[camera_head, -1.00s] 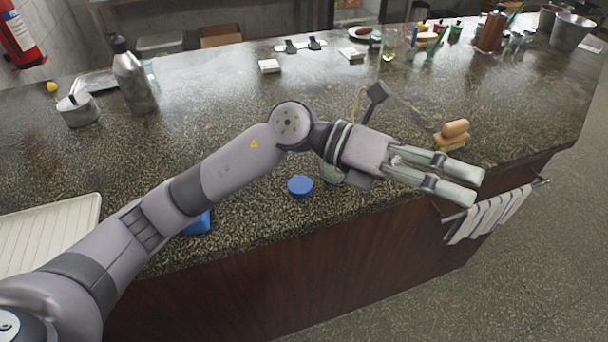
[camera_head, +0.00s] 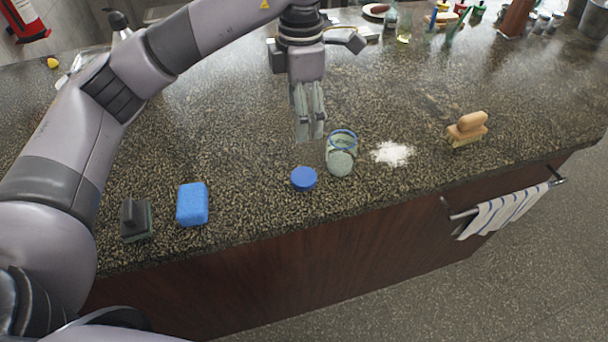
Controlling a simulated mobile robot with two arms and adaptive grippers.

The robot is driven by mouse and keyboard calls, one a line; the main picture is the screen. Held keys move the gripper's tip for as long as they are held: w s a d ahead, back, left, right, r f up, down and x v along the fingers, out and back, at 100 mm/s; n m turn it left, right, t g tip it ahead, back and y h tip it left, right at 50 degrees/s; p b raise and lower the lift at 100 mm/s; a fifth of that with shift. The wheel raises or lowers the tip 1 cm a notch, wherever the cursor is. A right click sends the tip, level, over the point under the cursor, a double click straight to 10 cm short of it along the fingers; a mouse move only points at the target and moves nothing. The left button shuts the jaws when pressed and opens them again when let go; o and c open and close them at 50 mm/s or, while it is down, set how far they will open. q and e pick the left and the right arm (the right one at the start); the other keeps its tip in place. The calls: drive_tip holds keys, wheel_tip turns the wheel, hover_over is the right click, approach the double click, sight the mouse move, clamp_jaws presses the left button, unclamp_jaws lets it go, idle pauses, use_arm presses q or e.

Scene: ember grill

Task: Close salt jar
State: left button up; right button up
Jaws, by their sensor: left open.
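The salt jar (camera_head: 341,156) is clear glass with a blue rim and pale contents. It stands upright and uncovered near the counter's front edge. Its blue lid (camera_head: 304,179) lies on the counter just left of the jar, apart from it. My left gripper (camera_head: 311,138) points down behind and to the left of the jar, above the lid in the picture. It is open, with its fingers seen nearly side by side and nothing visible between them. My right gripper is not in view.
A pile of white salt (camera_head: 392,153) lies right of the jar. A wooden brush (camera_head: 467,129) stands farther right. A blue sponge (camera_head: 193,204) and a dark scraper-like tool (camera_head: 136,219) lie at left. A striped towel (camera_head: 505,211) hangs on the front rail.

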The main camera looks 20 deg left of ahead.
use_arm(q)
drive_tip(key=p, duration=0.4)
hover_over(302, 176)
wheel_tip(302, 176, down, 11)
drive_tip(key=shift+s+f, duration=0.15)
drive_tip(key=shift+f, duration=0.5)
drive_tip(key=shift+f, duration=0.15)
wheel_tip(302, 176, down, 4)
drive_tip(key=shift+f+p, duration=0.2)
drive_tip(key=shift+p, duration=0.95)
drive_tip(key=shift+f, duration=0.25)
drive_tip(key=shift+c, duration=0.2)
